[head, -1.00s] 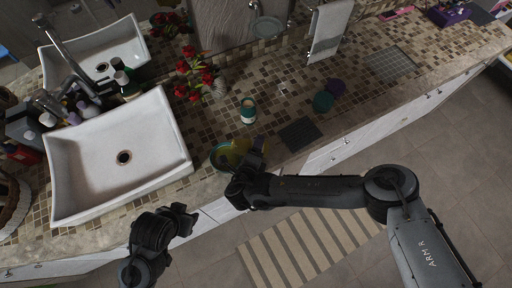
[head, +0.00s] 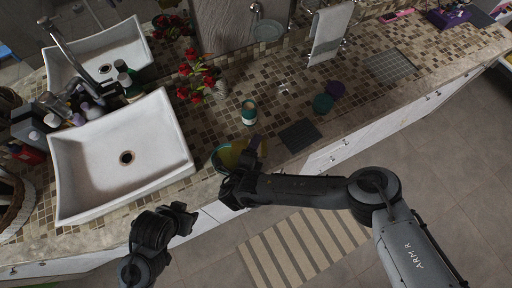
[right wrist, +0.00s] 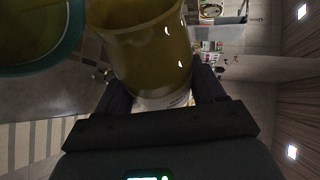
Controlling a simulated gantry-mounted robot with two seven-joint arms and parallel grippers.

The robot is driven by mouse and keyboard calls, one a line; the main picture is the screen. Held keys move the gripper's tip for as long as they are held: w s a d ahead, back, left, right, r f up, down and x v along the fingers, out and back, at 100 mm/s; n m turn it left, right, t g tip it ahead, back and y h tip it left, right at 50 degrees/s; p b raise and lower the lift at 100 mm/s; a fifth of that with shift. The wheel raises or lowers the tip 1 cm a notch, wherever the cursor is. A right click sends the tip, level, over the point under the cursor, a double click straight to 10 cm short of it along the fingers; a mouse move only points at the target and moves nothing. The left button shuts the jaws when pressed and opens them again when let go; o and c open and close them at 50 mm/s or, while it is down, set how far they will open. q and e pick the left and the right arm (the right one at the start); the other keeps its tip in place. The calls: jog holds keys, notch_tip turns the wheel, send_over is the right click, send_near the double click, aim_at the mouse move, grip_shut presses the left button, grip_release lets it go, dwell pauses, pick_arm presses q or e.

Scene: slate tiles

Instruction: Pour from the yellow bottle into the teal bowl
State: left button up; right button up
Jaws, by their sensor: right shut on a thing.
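The yellow bottle (head: 231,155) is in the jaws of my right gripper (head: 243,165), near the counter's front edge. In the right wrist view the yellow bottle (right wrist: 148,50) sits between the two dark fingers. The teal bowl (head: 215,157) is just left of and under the bottle in the head view, mostly hidden by it. The right wrist view shows part of the teal bowl's rim (right wrist: 76,42) at the upper left, with a yellowish inside. My left gripper (head: 184,218) is in front of the counter, apart from everything; its jaw opening is unclear.
A white basin (head: 120,155) stands left of the bowl. A teal-and-white jar (head: 249,112) and red flowers (head: 196,80) are behind. Tiled counter right of these is fairly clear.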

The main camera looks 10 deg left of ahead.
jog(key=shift+d+r+m+g+y+p, duration=0.1)
jog(key=shift+r+m+g+y+p, duration=0.2)
jog(key=shift+r+m+y+p, duration=0.3)
jog(key=shift+m, duration=0.5)
jog(key=shift+m+g+y+b, duration=0.35)
jog(key=shift+m+y, duration=0.25)
jog(key=shift+y, duration=0.2)
jog(key=shift+r+m+y+b, duration=0.1)
jog(key=shift+m+y+b, duration=0.2)
jog(key=shift+m+b, duration=0.1)
notch_tip(320, 180, up, 2)
jog(key=m+g+y+b, duration=0.1)
jog(key=m+y+b, duration=0.4)
jog(key=b, duration=0.9)
jog(key=shift+r+m+y+b, duration=0.15)
jog(key=shift+m+y+b, duration=0.15)
jog(key=shift+m, duration=0.1)
jog(key=shift+r+b, duration=0.25)
jog(key=shift+b, duration=0.15)
jog(key=shift+r, duration=0.15)
